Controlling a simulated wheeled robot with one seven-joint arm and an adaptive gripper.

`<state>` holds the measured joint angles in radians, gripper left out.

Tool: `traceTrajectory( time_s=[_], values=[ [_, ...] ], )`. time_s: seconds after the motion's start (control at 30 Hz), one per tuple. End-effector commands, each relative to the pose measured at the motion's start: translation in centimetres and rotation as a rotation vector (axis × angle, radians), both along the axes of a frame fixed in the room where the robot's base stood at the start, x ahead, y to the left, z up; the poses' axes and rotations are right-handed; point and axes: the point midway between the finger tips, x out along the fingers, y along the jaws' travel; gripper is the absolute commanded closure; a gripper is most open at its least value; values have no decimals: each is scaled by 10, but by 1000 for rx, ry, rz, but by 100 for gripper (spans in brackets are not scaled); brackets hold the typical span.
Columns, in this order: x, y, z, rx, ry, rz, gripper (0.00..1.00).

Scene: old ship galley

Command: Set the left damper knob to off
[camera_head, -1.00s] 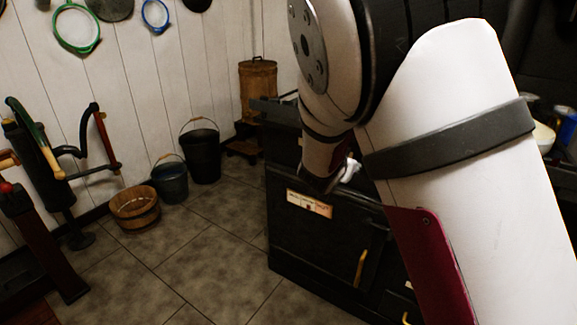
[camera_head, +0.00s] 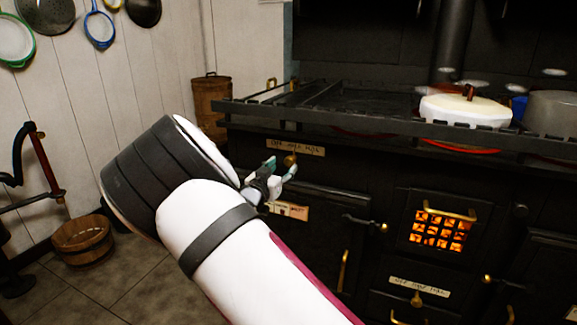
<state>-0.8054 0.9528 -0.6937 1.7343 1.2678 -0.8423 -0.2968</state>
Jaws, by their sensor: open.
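The left damper knob (camera_head: 290,160) is a small brass knob on the dark stove front, at the upper left. It sits just under a pale label strip (camera_head: 295,147) with small writing that I cannot read clearly. My gripper (camera_head: 281,166) is open, with its fingertips pointing right, close to the knob. The fingers partly overlap the knob's surroundings in the picture. I cannot tell whether they touch it. The knob's pointing direction is too small to tell.
A second brass knob (camera_head: 417,300) sits under another label, below the glowing fire grate (camera_head: 440,230). A railed stove top (camera_head: 330,112) juts above my gripper and carries a white pot (camera_head: 465,110). A door handle (camera_head: 365,222) sticks out below right. A wooden tub (camera_head: 84,240) stands at left.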

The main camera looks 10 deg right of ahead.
Motion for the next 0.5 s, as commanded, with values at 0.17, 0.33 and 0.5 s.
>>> traceTrajectory(
  time_s=[0.17,0.33,0.5],
  values=[
    [27,-20,-2,-1,-2,0,51],
    [43,-31,-1,1,-1,1,51],
    [50,-36,0,0,0,1,51]
  ],
)
